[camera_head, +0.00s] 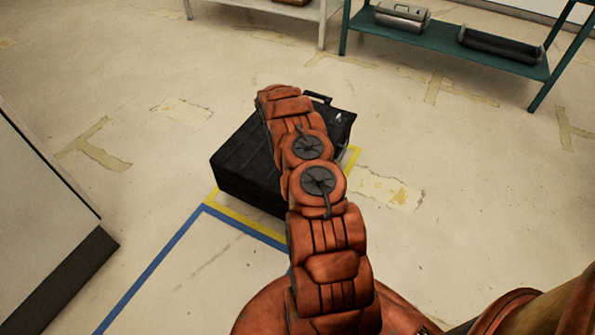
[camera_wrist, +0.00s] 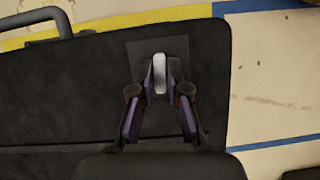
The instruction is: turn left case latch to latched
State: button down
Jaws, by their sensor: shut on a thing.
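The black case (camera_head: 240,163) lies on the floor in the middle of the head view, partly behind my arm. It fills much of the wrist view (camera_wrist: 60,100). A pale, small latch (camera_wrist: 159,66) sits on a dark square plate near the case's edge. My gripper (camera_wrist: 160,84) has its fingertips closed on both sides of this latch, which lies lengthwise between them. In the head view my gripper and this latch are hidden behind my arm. Whether the latch is fully turned cannot be told.
Yellow tape (camera_head: 235,219) and blue tape (camera_head: 150,268) mark the floor. A green shelf (camera_head: 450,40) stands at the back right. Open floor surrounds the case.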

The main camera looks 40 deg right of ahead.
jog(key=shift+n+h, duration=0.3)
jog(key=shift+n, duration=0.3)
jog(key=c, duration=1.2)
grip_release()
jog(key=shift+o, duration=0.2)
jog(key=shift+w+r, duration=0.1)
jog(key=v, duration=1.1)
jog(key=shift+r, duration=0.35)
jog(key=shift+w, duration=0.1)
